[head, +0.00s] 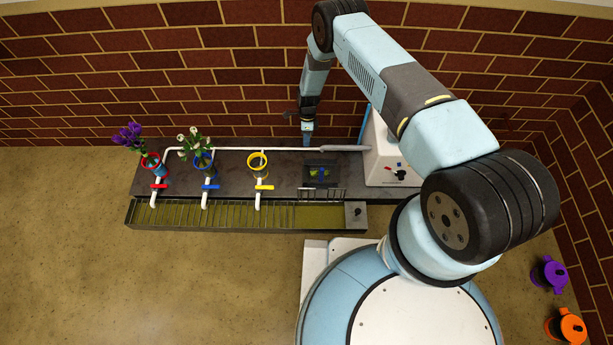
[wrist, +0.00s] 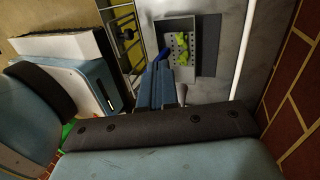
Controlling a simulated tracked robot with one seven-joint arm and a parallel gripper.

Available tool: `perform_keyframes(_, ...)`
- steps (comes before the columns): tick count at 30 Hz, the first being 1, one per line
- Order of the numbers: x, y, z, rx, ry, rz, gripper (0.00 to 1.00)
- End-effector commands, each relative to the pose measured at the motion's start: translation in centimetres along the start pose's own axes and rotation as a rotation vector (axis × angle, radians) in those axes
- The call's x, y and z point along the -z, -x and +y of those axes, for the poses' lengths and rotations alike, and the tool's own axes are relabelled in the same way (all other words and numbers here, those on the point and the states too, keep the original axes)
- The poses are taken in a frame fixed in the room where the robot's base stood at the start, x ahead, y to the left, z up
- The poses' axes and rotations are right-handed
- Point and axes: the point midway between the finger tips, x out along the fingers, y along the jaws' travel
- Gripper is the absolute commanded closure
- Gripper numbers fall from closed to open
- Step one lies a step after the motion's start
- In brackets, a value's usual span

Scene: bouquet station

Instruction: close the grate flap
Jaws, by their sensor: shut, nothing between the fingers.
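The grate flap (head: 323,194) is a small barred panel near the right end of the trough (head: 250,228). It stands raised along the back edge of an uncovered stretch where the olive inside of the trough shows. In the wrist view barred metalwork and a dark knob (wrist: 127,33) show left of the fingers, but I cannot tell which bars there belong to the flap. My gripper (head: 307,141) hangs over the back of the bench, behind the flap and apart from it. In the wrist view its blue fingers (wrist: 154,86) are together and empty.
A dark tray (head: 312,183) with a blue handle lies between gripper and flap; yellow-green pieces (wrist: 180,48) show in it. A white machine (head: 390,160) stands right. White taps, a yellow ring (head: 257,160) and two flower vases are left. A white pipe runs behind, near the brick wall.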

Motion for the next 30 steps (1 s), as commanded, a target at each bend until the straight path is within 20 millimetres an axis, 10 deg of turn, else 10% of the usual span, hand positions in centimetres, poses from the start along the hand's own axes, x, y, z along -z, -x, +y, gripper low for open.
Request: perform_keyframes(30,0.1,-14.3,1.3,-0.028,-0.056,0.01,1.0)
